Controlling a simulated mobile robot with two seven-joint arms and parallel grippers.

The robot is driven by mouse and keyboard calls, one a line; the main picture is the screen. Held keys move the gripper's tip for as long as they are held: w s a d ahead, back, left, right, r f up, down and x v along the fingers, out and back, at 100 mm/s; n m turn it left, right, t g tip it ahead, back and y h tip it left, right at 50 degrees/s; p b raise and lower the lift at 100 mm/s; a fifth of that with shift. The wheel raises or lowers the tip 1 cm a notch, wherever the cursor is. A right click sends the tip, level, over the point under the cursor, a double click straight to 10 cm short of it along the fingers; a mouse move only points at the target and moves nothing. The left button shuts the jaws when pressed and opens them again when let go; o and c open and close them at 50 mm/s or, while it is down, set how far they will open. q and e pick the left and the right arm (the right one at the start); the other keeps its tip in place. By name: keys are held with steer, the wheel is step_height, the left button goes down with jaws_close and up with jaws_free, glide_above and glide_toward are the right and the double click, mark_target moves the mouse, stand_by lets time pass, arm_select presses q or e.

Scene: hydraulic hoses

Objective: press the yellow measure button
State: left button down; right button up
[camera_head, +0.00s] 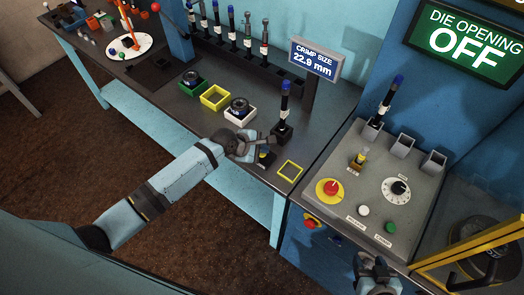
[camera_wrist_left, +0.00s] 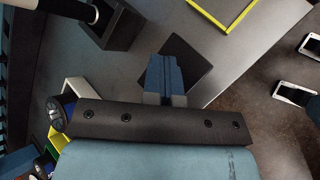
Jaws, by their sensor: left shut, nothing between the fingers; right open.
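My left gripper (camera_head: 264,150) is shut and empty, low over the front of the bench beside a black holder. In the left wrist view its blue fingertips (camera_wrist_left: 164,76) are together in front of a dark square plate (camera_wrist_left: 186,58) on the bench. A small yellow patch shows by the fingertips in the head view; I cannot tell whether it is the measure button, or whether the fingers touch it. No yellow button shows clearly in the wrist view. My right gripper (camera_head: 375,278) is open at the bottom edge, in front of the control panel.
A hose (camera_head: 285,103) stands upright in the black holder (camera_head: 281,132) beside my left gripper. The crimp size display (camera_head: 313,61) reads 22.9 mm. A yellow square outline (camera_head: 290,171) lies to the right. The panel has a red stop button (camera_head: 330,187) and a dial (camera_head: 397,189).

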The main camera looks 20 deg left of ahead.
arm_select(q)
steer(key=shift+r, duration=0.85)
steer(key=shift+r, duration=2.5)
steer(key=s+f+m, duration=0.2)
steer(key=s+f+m+t, duration=0.1)
steer(key=s+f, duration=0.1)
steer(key=shift+s+m, duration=0.4)
steer(key=s+a+f+m+t+y, duration=0.1)
steer(key=s+a+f+m, duration=0.1)
steer(key=s+m, duration=0.6)
steer(key=s+a+f+m+t+y, duration=0.2)
steer(key=s+m, duration=0.6)
steer(key=s, duration=0.3)
steer(key=shift+s+f+m+y, duration=0.25)
steer(key=shift+s+m+y, duration=0.05)
steer(key=shift+m, duration=0.1)
